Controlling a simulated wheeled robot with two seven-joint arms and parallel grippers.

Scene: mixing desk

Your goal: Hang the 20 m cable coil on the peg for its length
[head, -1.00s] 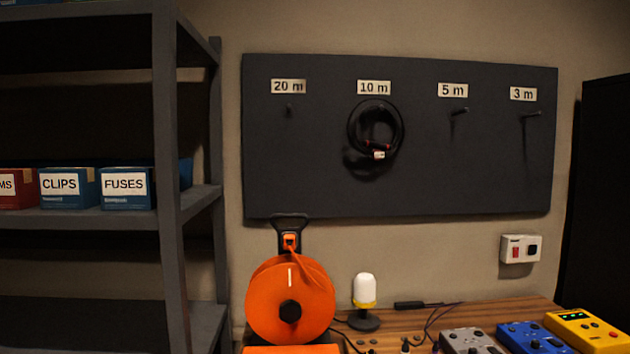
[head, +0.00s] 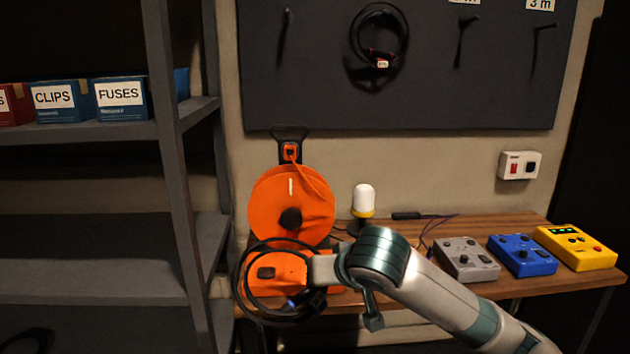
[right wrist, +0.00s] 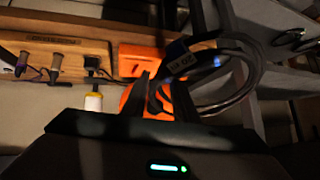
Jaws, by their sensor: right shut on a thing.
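A black cable coil (head: 240,285) with a blue spot hangs from my right gripper (head: 308,268), in front of the orange reel. My right gripper is shut on the coil. The bare leftmost peg (head: 286,14) is on the dark board, well above the coil; its 20 m label is out of the picture now. My left gripper is not in view.
Another coil (head: 405,45) hangs on the second peg; the two right pegs are bare. An orange cable reel (head: 268,205) and a white-topped lamp (head: 364,200) stand on the wooden desk (head: 500,228). Grey shelving (head: 185,200) is at left, with a dark ring (head: 27,342) low down.

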